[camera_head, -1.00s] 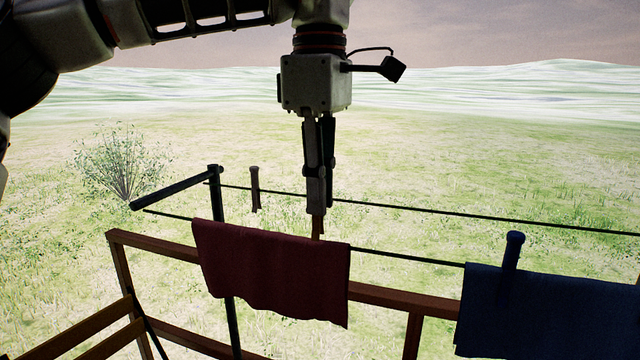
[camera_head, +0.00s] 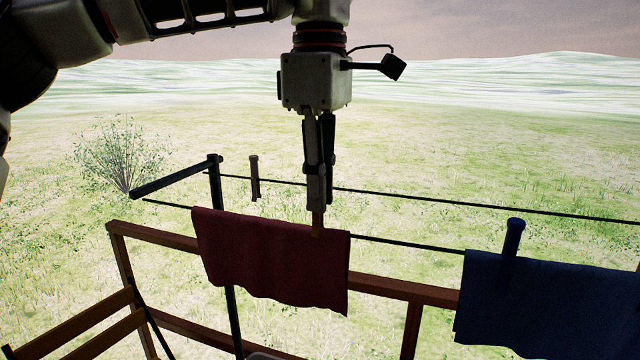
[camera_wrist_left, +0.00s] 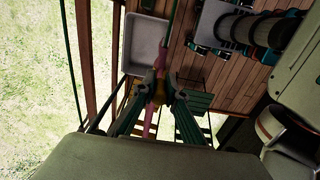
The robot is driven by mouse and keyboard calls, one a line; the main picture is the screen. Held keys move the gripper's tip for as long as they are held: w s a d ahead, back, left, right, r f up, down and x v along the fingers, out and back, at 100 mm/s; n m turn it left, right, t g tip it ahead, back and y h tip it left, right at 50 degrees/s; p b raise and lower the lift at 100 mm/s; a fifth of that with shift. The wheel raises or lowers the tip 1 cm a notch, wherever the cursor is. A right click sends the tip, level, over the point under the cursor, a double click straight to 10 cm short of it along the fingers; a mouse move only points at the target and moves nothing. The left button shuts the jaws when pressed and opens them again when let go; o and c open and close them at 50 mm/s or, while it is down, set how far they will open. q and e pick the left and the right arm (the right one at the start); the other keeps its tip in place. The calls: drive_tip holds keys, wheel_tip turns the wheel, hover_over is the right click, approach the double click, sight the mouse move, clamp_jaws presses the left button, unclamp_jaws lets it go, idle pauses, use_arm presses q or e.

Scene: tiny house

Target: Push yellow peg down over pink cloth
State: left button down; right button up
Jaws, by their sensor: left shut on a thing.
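The pink cloth (camera_head: 270,262), dark in this light, hangs over the front line next to the post. My left gripper (camera_head: 318,208) points down above the cloth's right part, shut on the yellow peg (camera_head: 317,222). The peg is upright, and its lower end overlaps the cloth's top edge; I cannot tell how far it straddles the line. The left wrist view also shows the yellow peg (camera_wrist_left: 159,92) between the fingers and a strip of the pink cloth (camera_wrist_left: 152,125) below. The gripper hides the peg's upper part. My right gripper is in neither view.
A blue cloth (camera_head: 560,305) with a blue peg (camera_head: 513,240) hangs at the right. Another peg (camera_head: 254,178) sits on the back line. A dark post (camera_head: 216,200) and wooden railing (camera_head: 400,290) stand nearby. The left wrist view shows a grey bin (camera_wrist_left: 145,42) on the planks.

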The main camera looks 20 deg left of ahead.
use_arm(q)
drive_tip(key=shift+f+b, duration=0.65)
drive_tip(key=shift+f, duration=1.25)
drive_tip(key=c, duration=2)
unclamp_jaws()
drive_tip(key=shift+o, duration=0.2)
wheel_tip(320, 180, up, 12)
drive_tip(key=shift+f, duration=0.2)
drive_tip(key=shift+r+p, duration=0.35)
drive_tip(key=shift+r, duration=0.2)
wheel_tip(320, 180, up, 2)
drive_tip(key=p, duration=0.3)
drive_tip(key=shift+r, duration=0.15)
wheel_tip(320, 180, up, 7)
hover_over(320, 229)
drive_tip(key=shift+w+a, duration=0.1)
drive_tip(key=shift+w, duration=0.25)
